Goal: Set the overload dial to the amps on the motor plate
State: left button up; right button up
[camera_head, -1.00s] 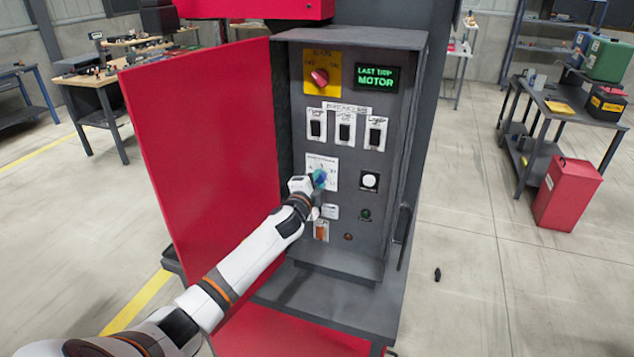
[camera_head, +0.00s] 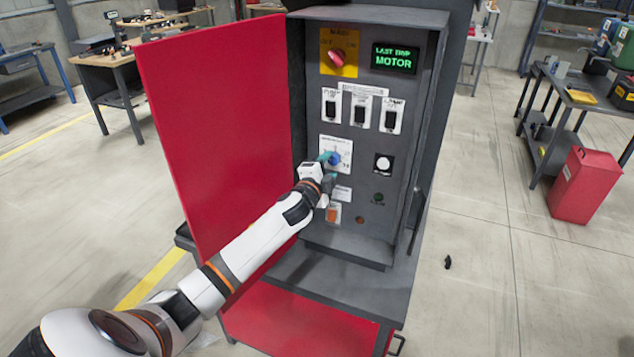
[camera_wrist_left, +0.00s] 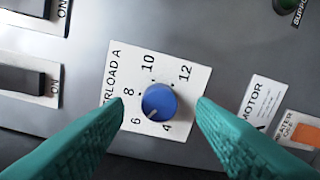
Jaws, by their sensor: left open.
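The blue overload dial (camera_wrist_left: 158,103) sits on a white scale plate (camera_wrist_left: 115,88) marked 4, 6, 8, 10 and 12. Its white mark points down-left in the left wrist view, between 4 and 6. The dial also shows in the head view (camera_head: 334,159). My left gripper (camera_wrist_left: 160,92) is open, its teal fingers on either side of the dial with gaps to it. It also shows at the panel in the head view (camera_head: 327,169). A white label reading MOTOR (camera_wrist_left: 262,100) is partly hidden by a finger; no amps are readable. My right gripper is out of view.
The red cabinet door (camera_head: 215,130) stands open at left. Above the dial are breaker switches (camera_head: 360,112), a red knob on yellow (camera_head: 337,57) and a screen reading LAST TRIP MOTOR (camera_head: 395,59). A white button (camera_head: 383,163) is right of the dial, an orange switch (camera_head: 333,214) below.

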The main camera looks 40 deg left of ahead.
pick_arm(q)
jog(key=b+v, duration=0.2)
jog(key=v, duration=0.7)
jog(key=shift+s, duration=0.4)
jog(key=shift+d, duration=0.1)
